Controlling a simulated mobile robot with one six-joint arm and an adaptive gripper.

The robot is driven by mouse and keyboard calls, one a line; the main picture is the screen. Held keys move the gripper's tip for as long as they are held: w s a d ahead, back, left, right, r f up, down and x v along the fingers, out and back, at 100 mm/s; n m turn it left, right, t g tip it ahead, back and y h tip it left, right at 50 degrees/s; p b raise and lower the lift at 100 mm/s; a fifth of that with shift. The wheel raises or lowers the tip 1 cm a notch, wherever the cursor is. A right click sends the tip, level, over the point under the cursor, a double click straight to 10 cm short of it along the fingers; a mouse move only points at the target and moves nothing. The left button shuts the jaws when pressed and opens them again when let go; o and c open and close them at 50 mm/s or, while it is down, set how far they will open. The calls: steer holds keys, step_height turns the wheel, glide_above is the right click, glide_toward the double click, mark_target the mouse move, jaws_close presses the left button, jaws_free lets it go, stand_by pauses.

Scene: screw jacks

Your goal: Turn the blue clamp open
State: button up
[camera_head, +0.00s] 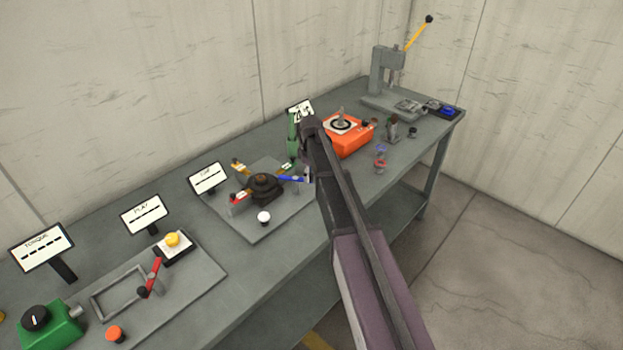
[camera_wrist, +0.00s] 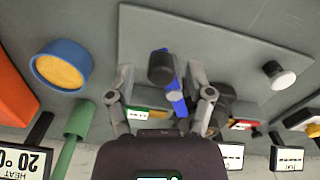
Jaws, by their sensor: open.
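The blue clamp is a blue lever (camera_head: 290,179) that sticks out to the right from a dark round hub (camera_head: 264,186) on a grey plate (camera_head: 254,234). In the wrist view the blue lever (camera_wrist: 181,103) has a dark rounded end (camera_wrist: 161,67). My gripper (camera_head: 307,176) is at the lever's outer end. In the wrist view my gripper (camera_wrist: 160,76) is open, with a finger on each side of the lever's end. I cannot tell whether either finger touches it. My arm hides part of the plate's right side in the head view.
A yellow lever (camera_head: 240,168) and a red lever (camera_head: 241,196) also reach out from the hub. A white knob (camera_head: 264,217) stands at the plate's front. An orange box (camera_head: 350,141) is to the right. A blue-rimmed round piece (camera_wrist: 62,66) shows in the wrist view.

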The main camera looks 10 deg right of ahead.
steer(key=shift+f, duration=0.2)
jaws_close()
steer(key=shift+d, duration=0.15)
